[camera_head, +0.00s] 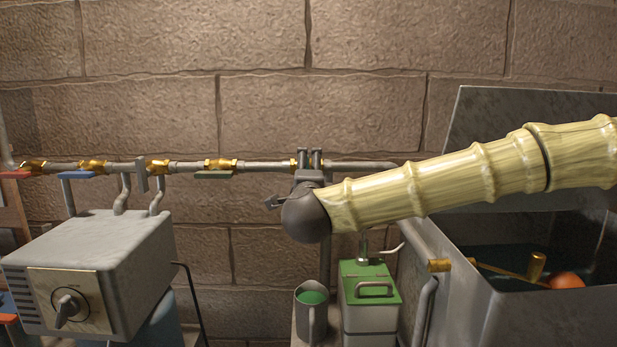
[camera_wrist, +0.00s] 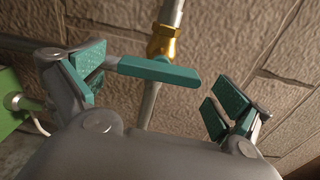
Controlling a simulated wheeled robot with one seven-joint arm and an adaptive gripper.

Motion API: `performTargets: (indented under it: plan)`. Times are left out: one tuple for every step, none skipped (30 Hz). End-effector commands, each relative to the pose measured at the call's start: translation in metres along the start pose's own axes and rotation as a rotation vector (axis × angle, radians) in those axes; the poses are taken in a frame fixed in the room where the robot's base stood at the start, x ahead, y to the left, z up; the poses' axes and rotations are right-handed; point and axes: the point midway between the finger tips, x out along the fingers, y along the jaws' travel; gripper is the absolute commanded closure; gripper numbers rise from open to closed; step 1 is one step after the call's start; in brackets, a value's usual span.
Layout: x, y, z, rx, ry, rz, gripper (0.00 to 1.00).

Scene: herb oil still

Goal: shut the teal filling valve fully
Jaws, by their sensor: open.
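The teal filling valve has a brass body (camera_wrist: 163,43) on a grey pipe and a flat teal lever (camera_wrist: 158,71). In the wrist view the lever lies crosswise to the pipe. My gripper (camera_wrist: 150,98) is open, with teal pads on its fingers, and the lever lies between them. The lever's left end is close to the left finger; I cannot tell if they touch. The right finger is clearly apart from it. In the head view my gripper (camera_head: 309,156) is at the wall pipe and hides the lever there; brass shows beside the fingers.
Along the pipe to the left are valves with olive (camera_head: 213,175), blue (camera_head: 77,175) and red (camera_head: 15,175) levers. A grey box with a knob (camera_head: 108,262), a mug of green liquid (camera_head: 312,315), a green-lidded can (camera_head: 370,300) and a metal tank (camera_head: 545,315) stand below.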

Motion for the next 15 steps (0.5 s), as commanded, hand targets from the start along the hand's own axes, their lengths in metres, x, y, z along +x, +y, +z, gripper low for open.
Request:
performTargets:
  plan:
    - [-0.006, 0.000, 0.000, -0.001, -0.001, 0.000, 0.00]
    - [-0.010, 0.000, 0.001, -0.001, -0.002, 0.000, 0.00]
    - [-0.017, 0.000, 0.000, -0.001, -0.001, -0.001, 0.00]
    - [-0.022, 0.000, 0.000, -0.001, -0.002, -0.001, 0.00]
    - [-0.027, -0.001, 0.001, -0.002, -0.003, -0.001, 0.00]
    - [-0.035, -0.001, 0.001, -0.002, -0.002, -0.002, 0.00]
    - [-0.041, -0.001, 0.001, -0.002, -0.002, -0.002, 0.00]
    - [-0.046, 0.000, 0.001, -0.002, -0.003, -0.001, 0.00]
    - [-0.054, 0.000, 0.000, -0.002, -0.002, -0.001, 0.00]
    - [-0.059, -0.001, 0.000, -0.001, -0.002, -0.001, 0.00]
    - [-0.065, -0.001, 0.000, -0.001, -0.002, -0.002, 0.00]
    - [-0.072, -0.001, 0.001, -0.001, -0.003, -0.001, 0.00]
    - [-0.076, -0.001, 0.000, -0.001, -0.002, -0.002, 0.00]
    - [-0.081, -0.001, 0.000, -0.002, -0.001, -0.002, 0.00]
    - [-0.087, 0.000, 0.000, -0.002, -0.002, -0.001, 0.00]
